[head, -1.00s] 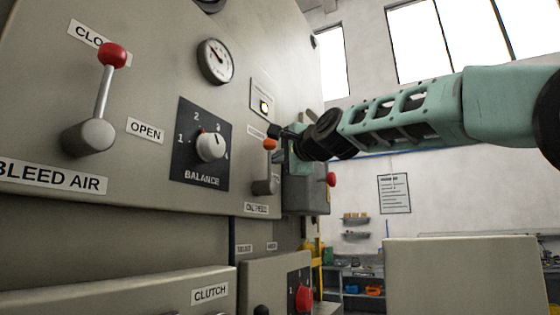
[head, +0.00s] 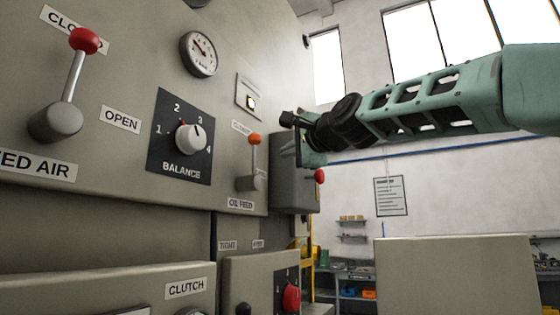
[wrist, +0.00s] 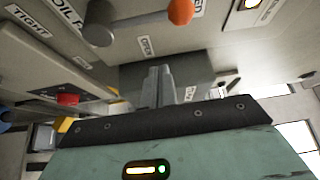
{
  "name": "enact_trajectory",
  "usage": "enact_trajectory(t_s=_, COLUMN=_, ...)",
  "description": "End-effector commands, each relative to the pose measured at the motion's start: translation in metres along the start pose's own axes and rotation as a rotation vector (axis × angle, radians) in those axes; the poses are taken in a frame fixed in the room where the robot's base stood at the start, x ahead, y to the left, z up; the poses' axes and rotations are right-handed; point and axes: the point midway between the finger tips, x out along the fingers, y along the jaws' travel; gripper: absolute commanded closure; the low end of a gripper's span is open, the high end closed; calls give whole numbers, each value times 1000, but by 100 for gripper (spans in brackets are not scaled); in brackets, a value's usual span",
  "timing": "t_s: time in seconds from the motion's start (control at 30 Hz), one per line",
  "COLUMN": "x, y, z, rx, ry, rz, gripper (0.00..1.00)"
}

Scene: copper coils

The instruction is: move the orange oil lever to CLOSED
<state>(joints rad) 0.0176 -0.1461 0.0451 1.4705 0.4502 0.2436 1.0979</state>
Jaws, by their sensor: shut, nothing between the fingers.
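The oil feed lever with its orange knob (head: 254,139) rises nearly straight up from its grey hub (head: 250,181) on the machine panel. Its knob is next to the label above, partly readable as CLOSED (head: 241,127). In the wrist view the orange knob (wrist: 180,10) is at the top edge, close to a label ending in "ED", away from the OPEN label (wrist: 147,47). My gripper (wrist: 159,72) is shut and empty, its two fingers together, apart from the lever. In the head view my gripper is to the right of the lever; its fingertips are hard to make out.
A grey box with a red knob (head: 320,176) sticks out from the panel just below my gripper. The BALANCE dial (head: 188,138) and bleed air lever (head: 68,85) are to the left. A lit indicator (head: 251,101) is above the oil lever. Open room lies right of the panel.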

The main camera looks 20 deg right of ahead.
Motion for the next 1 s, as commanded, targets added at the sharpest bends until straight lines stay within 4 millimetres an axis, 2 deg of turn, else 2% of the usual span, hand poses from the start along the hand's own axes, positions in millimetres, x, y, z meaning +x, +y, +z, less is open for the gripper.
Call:
enact_trajectory(t_s=0.1, x=-21, y=0, z=1, rx=0, ry=0, rz=-3, gripper=100)
enact_trajectory(t_s=0.3, x=-37, y=-1, z=0, rx=0, ry=-1, rz=-1, gripper=100)
enact_trajectory(t_s=0.97, x=-38, y=-2, z=1, rx=0, ry=-1, rz=-1, gripper=100)
enact_trajectory(t_s=1.0, x=-36, y=5, z=4, rx=-10, ry=-9, rz=13, gripper=100)
